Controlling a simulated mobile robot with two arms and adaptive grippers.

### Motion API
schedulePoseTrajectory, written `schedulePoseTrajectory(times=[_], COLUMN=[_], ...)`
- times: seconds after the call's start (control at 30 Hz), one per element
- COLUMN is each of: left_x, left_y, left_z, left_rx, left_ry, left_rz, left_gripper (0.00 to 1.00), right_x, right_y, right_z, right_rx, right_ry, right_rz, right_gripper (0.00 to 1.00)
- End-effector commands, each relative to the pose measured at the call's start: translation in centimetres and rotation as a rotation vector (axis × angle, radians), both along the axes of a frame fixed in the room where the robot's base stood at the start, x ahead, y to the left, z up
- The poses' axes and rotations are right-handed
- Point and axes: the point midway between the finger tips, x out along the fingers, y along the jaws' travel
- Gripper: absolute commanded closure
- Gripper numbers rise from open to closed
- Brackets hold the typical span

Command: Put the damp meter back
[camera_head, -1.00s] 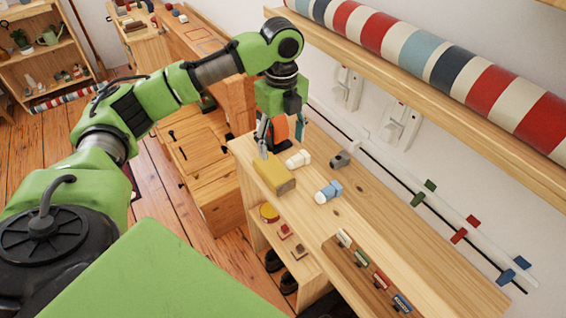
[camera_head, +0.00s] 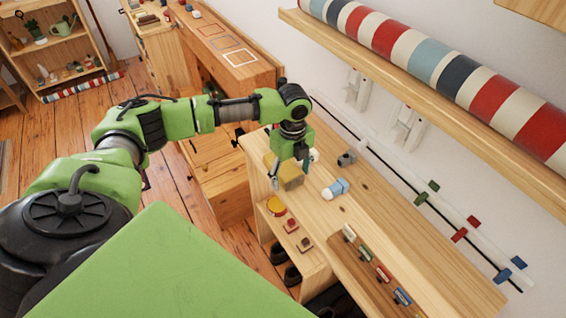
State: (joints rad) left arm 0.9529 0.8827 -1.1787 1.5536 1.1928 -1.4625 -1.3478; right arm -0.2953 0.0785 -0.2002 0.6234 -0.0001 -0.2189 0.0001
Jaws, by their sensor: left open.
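I cannot tell for sure which object is the damp meter. On the wooden bench top (camera_head: 385,215) a yellow block with a tan side (camera_head: 292,183) lies near the left end. A white piece (camera_head: 314,155) shows just behind my gripper, mostly hidden. A light blue and white cylinder (camera_head: 336,189) and a small grey block (camera_head: 347,158) lie to the right. My left gripper (camera_head: 289,172) is open and points down in front of the yellow block in the picture, hiding part of it. Nothing shows held between its fingers. My right gripper is out of view.
A wooden tray (camera_head: 350,262) with several small coloured pieces sits along the bench's front edge. A striped roll (camera_head: 440,65) lies on a shelf above. A desk with coloured outlines (camera_head: 240,58) stands behind. The bench's right part is clear.

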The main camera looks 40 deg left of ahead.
Motion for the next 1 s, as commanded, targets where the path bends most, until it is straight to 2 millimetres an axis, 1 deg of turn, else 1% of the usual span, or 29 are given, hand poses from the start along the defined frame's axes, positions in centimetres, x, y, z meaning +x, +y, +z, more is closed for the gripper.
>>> schedulePoseTrajectory(times=[0.03,0.17,0.2,0.27,0.3,0.37,0.43,0.47,0.77,0.93,1.0], left_x=[0.0,0.0,0.0,0.0,0.0,0.0,0.0,0.0,0.1,0.1,0.2], left_y=[0.0,0.0,0.0,0.0,0.0,0.0,0.0,0.0,0.0,0.0,-0.1], left_z=[-0.1,-0.1,-0.1,-0.1,-0.1,-0.1,-0.1,0.0,0.2,1.6,2.7], left_rx=[0.0,0.0,0.0,0.0,0.0,0.0,0.0,0.0,-0.001,-0.001,-0.002], left_ry=[0.0,0.0,0.0,0.0,0.0,0.0,0.0,-0.001,-0.002,-0.003,-0.006], left_rz=[0.0,0.0,0.0,0.0,0.0,0.0,0.0,0.0,0.0,0.0,0.0], left_gripper=[0.35,0.35,0.37,0.53,0.63,0.79,0.81,0.85,0.85,0.85,0.85], right_x=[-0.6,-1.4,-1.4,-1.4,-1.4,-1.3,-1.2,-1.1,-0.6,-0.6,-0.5], right_y=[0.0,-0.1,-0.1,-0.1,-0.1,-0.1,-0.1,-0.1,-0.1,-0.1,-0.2], right_z=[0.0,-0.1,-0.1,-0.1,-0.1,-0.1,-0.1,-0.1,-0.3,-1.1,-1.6], right_rx=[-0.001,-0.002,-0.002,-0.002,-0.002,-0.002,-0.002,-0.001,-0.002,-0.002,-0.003], right_ry=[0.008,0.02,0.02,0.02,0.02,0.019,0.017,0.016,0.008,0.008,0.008], right_rz=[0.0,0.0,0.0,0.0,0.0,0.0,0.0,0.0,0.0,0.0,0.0], right_gripper=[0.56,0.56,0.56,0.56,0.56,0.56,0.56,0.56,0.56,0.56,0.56])
